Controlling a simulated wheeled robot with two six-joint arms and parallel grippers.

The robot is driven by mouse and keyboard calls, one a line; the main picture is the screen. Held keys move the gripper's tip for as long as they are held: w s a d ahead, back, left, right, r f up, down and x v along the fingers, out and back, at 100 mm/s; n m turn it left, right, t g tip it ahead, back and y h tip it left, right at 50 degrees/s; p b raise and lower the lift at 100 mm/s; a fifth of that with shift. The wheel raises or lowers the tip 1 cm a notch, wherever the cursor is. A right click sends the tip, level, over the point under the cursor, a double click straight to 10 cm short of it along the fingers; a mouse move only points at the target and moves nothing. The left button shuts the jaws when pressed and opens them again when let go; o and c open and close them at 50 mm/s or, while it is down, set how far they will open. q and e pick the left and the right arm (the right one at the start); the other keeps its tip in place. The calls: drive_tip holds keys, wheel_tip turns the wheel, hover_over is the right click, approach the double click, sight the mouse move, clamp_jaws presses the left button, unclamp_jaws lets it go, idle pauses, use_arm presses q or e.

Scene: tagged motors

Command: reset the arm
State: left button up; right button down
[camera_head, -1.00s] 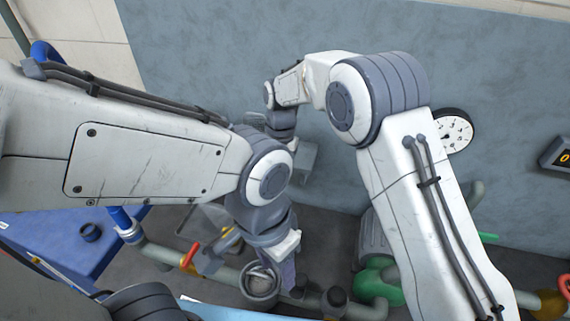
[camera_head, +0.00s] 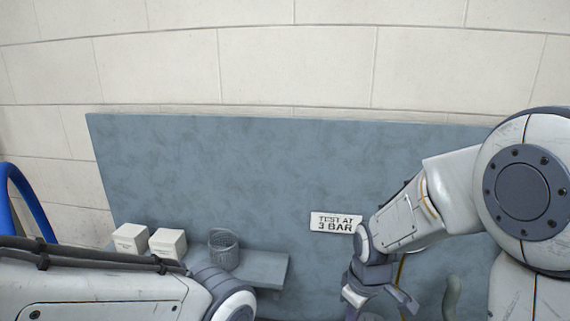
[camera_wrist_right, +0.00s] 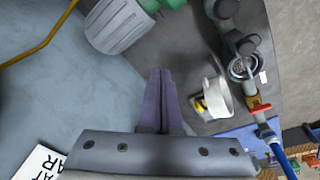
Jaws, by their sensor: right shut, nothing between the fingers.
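My right arm comes in from the right in the head view and reaches toward the blue-grey panel (camera_head: 270,170). Its gripper (camera_head: 385,298) points down near the bottom edge, in front of the panel. In the right wrist view the two dark fingers of the right gripper (camera_wrist_right: 158,75) lie together, shut and empty. My left arm (camera_head: 110,290) crosses the lower left of the head view; its gripper is outside the frame.
A sign reading "TEST AT 3 BAR" (camera_head: 335,222) is on the panel. A grey shelf (camera_head: 262,268) carries two white boxes (camera_head: 167,243) and a mesh cup (camera_head: 223,249). The right wrist view shows a green-and-grey motor (camera_wrist_right: 118,30), a white cup (camera_wrist_right: 220,98) and a pipe with a red-handled valve (camera_wrist_right: 260,108).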

drive_tip(key=s+d+m, duration=0.4)
drive_tip(key=s+m, duration=0.2)
drive_tip(key=m, duration=0.2)
drive_tip(key=s+a+f+n+g+b, duration=0.1)
drive_tip(key=s+a+f+n+b, duration=0.3)
drive_tip(key=s+a, duration=0.9)
drive_tip(key=n+b, duration=0.3)
drive_tip(key=b, duration=0.2)
drive_tip(key=shift+s+a+f+g+y+b, duration=0.15)
drive_tip(key=shift+s+g+y+b, duration=0.15)
drive_tip(key=shift+g+b, duration=0.1)
